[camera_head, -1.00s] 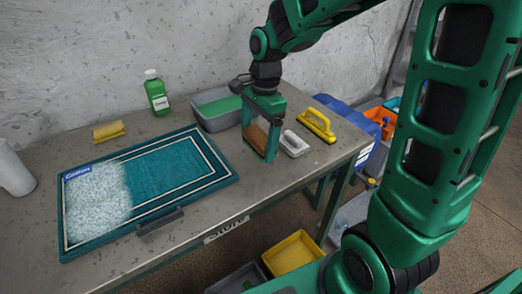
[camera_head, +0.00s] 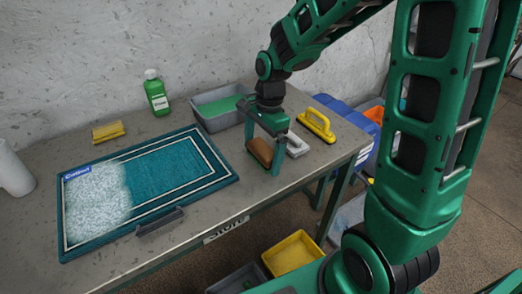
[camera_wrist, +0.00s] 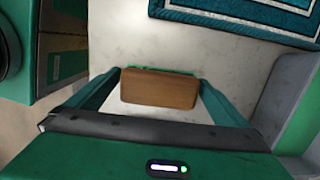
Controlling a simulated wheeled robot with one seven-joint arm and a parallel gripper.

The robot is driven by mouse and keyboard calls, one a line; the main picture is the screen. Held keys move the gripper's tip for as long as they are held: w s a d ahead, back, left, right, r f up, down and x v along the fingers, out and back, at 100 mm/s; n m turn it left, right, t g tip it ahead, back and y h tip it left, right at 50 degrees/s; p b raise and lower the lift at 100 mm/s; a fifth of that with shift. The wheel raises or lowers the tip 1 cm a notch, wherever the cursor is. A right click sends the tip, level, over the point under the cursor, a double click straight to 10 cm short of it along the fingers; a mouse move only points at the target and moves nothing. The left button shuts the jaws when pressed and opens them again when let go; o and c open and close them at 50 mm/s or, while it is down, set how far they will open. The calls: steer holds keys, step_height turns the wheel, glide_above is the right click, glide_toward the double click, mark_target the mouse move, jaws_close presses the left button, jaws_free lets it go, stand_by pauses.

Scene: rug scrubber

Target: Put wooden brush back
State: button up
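The brown wooden brush (camera_head: 260,151) is between the two fingers of my gripper (camera_head: 263,150), near the table's front edge. In the wrist view the brush (camera_wrist: 160,89) spans the space between the fingertips of my gripper (camera_wrist: 161,78), which meet its two short ends. A thin green strip shows along its far edge. My gripper appears shut on it, spread wide along its length. Whether its underside touches the table is hidden. A white-grey brush (camera_head: 297,146) lies just to the right.
A teal rug (camera_head: 180,170) with white foam lies left on the table. A grey tub (camera_head: 215,120) with green content stands behind my gripper. A yellow handled brush (camera_head: 317,124) is at right. A green bottle (camera_head: 156,95), yellow sponge (camera_head: 108,131) and dark bar (camera_head: 160,221) also show.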

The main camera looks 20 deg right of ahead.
mark_target(266, 146)
steer(key=shift+r, duration=0.1)
step_height(266, 146, up, 12)
steer(key=d, duration=0.1)
steer(key=shift+w+d, duration=0.15)
steer(key=shift+d, duration=0.1)
steer(key=s+d+f+n, duration=0.1)
steer(key=s+d+n, duration=0.3)
steer(key=s+d, duration=0.4)
steer(key=s+d+f+n+h, duration=0.1)
steer(key=s+d+n, duration=0.4)
steer(key=s, duration=1)
steer(key=d+f, duration=0.1)
steer(key=d, duration=0.2)
steer(key=shift+s+d+f, duration=0.2)
steer(key=shift+s+f, duration=0.1)
steer(key=shift+w, duration=0.15)
steer(key=shift+w+f, duration=0.25)
steer(key=shift+w, duration=0.25)
